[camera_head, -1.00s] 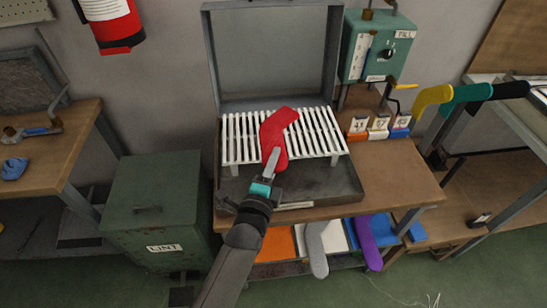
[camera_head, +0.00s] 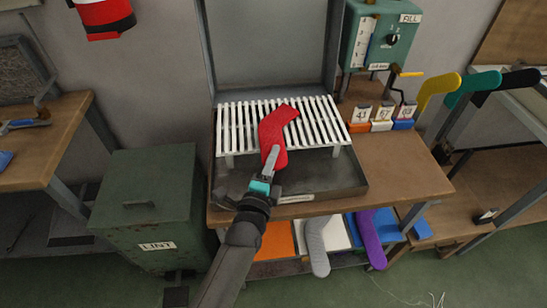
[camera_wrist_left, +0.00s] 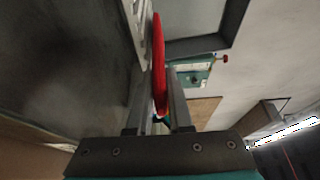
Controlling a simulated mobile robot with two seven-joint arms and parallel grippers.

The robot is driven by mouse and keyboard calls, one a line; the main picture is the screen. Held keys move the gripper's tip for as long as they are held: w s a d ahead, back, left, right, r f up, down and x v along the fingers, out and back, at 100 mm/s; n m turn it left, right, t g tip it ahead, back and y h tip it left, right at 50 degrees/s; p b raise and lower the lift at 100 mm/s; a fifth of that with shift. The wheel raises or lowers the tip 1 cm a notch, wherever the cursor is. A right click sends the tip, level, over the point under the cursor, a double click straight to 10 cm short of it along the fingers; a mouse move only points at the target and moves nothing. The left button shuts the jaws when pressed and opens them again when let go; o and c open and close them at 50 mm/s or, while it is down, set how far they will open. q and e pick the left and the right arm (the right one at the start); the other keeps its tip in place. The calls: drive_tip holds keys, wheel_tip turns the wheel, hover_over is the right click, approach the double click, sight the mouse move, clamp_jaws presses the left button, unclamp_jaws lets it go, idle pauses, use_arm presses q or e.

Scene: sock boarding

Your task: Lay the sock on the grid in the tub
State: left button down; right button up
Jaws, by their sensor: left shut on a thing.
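The red sock (camera_head: 273,133) shows in the head view over the front middle of the white slatted grid (camera_head: 232,130). The grid sits in the grey open-lidded tub (camera_head: 352,180). My left gripper (camera_head: 271,163) is shut on the sock's near end, at the grid's front edge. In the left wrist view the sock (camera_wrist_left: 159,60) stands edge-on between the two fingers (camera_wrist_left: 160,112), beside the grid's slats (camera_wrist_left: 142,30). I cannot tell whether the sock touches the slats. My right gripper is not in view.
A green LINT bin (camera_head: 150,205) stands left of the tub's bench. A teal fill box (camera_head: 385,40) and numbered blocks (camera_head: 381,122) are to the right. Yellow, teal and black socks on forms (camera_head: 438,90) stand farther right. Grey and purple socks (camera_head: 316,245) hang below.

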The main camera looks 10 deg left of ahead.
use_arm(q)
drive_tip(key=shift+c, duration=2)
unclamp_jaws()
drive_tip(key=shift+f, duration=0.55)
